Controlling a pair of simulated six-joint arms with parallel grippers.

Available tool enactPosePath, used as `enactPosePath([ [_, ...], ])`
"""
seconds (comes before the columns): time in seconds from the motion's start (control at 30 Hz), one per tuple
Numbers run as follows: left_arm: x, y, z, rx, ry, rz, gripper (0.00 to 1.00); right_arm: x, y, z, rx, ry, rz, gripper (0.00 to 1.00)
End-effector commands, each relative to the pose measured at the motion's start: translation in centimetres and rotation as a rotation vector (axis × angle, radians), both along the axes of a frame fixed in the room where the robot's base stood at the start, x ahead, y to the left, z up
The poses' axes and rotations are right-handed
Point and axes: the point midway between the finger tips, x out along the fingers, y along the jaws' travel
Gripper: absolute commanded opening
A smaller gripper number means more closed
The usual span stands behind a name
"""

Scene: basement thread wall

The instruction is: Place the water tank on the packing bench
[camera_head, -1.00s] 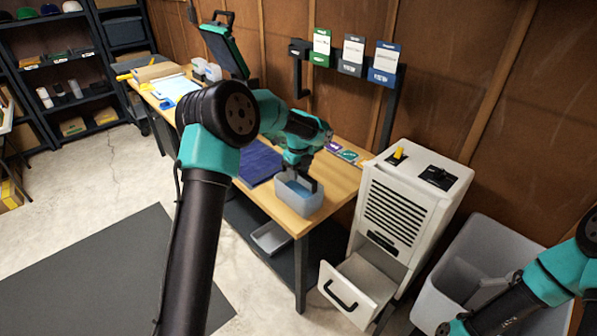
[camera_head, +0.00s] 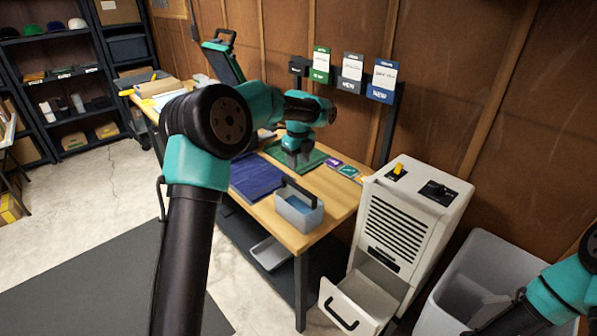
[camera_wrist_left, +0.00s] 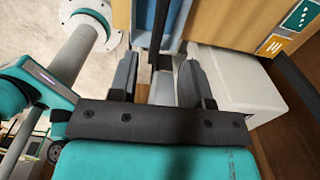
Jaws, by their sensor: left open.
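The water tank (camera_head: 290,213) is a grey, open-topped box with blue inside and a raised dark handle. It stands upright on the near end of the wooden packing bench (camera_head: 330,213). My left gripper (camera_head: 297,162) is open and empty, above the bench and behind the tank, apart from the handle. In the left wrist view the open fingers (camera_wrist_left: 160,85) frame a gap, with what appears to be the blue tank (camera_wrist_left: 172,32) beyond them. My right arm shows at the lower right, but its gripper is out of view.
A white dehumidifier (camera_head: 408,225) with its lower drawer (camera_head: 352,305) pulled out stands beside the bench. A grey bin (camera_head: 490,265) is to its right. A blue mat (camera_head: 255,176) and green mat (camera_head: 310,160) lie behind the tank.

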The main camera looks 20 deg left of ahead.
Motion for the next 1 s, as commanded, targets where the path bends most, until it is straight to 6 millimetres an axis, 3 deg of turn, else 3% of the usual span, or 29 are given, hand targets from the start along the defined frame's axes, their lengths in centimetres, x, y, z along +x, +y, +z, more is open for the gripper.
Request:
enactPosePath([
  [0.2, -0.02, -0.01, 1.08, 0.0, 0.0, 0.0, 0.44, 0.0, 0.0, 0.0, 0.0, 0.0, 0.0, 0.44],
  [1.0, -0.01, -0.02, 1.03, 0.0, 0.0, 0.0, 0.44, 0.0, 0.0, 0.0, 0.0, 0.0, 0.0, 0.44],
])
